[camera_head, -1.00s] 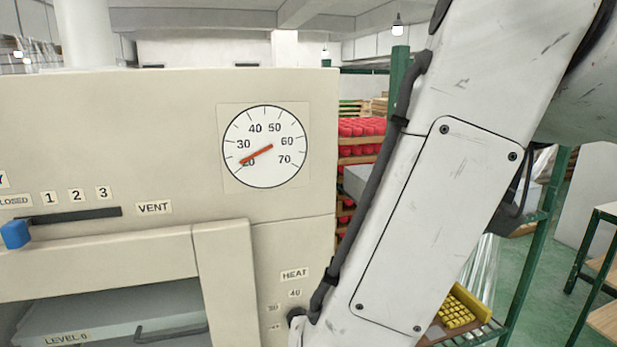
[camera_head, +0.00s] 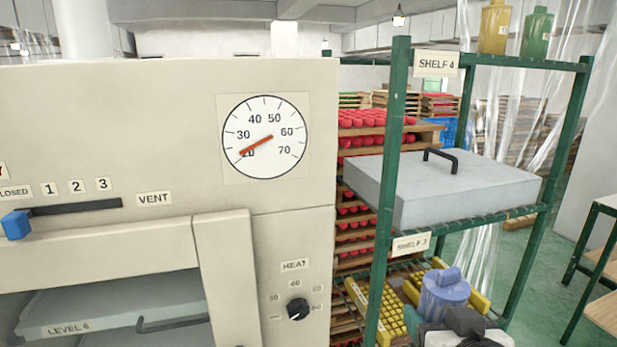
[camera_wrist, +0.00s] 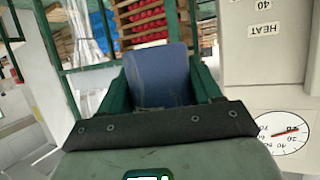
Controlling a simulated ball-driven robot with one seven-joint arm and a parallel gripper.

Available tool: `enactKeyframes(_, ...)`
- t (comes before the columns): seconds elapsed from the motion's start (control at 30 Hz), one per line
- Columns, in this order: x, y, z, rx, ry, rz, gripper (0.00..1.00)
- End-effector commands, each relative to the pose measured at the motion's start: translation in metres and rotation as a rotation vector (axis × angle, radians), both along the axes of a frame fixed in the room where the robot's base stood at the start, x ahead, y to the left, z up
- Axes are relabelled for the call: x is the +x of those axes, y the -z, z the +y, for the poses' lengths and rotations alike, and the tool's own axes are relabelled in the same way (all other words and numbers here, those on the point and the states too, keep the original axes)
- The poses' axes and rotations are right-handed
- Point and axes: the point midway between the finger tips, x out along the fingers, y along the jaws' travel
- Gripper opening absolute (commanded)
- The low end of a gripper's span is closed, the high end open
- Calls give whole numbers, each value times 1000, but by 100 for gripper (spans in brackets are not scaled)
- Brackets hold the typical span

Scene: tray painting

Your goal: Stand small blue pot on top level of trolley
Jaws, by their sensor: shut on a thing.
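The small blue pot (camera_head: 442,293) is in the head view at the lower right, in front of the lower part of the green rack. In the wrist view the pot (camera_wrist: 158,75) fills the space between the two green fingers of my gripper (camera_wrist: 160,88). A green-legged stand with wooden boards (camera_head: 607,255) is cut off at the right edge; I cannot tell whether it is the trolley.
A beige cabinet (camera_head: 120,120) with a dial and heat knob fills the left. The green rack (camera_head: 398,130) carries a grey lidded box (camera_head: 455,185) on shelf 3. A yellow bottle (camera_head: 493,27) and a green bottle (camera_head: 537,32) stand on shelf 4. Green floor lies open at right.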

Motion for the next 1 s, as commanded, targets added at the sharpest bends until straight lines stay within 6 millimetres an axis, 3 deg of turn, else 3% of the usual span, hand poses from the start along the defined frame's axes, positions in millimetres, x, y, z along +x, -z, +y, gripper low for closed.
enactKeyframes(0.27, -10, 78, -4, -9, -10, 8, 48)
enactKeyframes(0.5, -23, 171, -8, -7, -17, 11, 48)
enactKeyframes(0.6, -26, 201, -9, -3, -21, 7, 48)
enactKeyframes(0.77, -31, 238, -9, -1, -26, 5, 48)
enactKeyframes(1.0, -34, 271, -10, 0, -29, 0, 48)
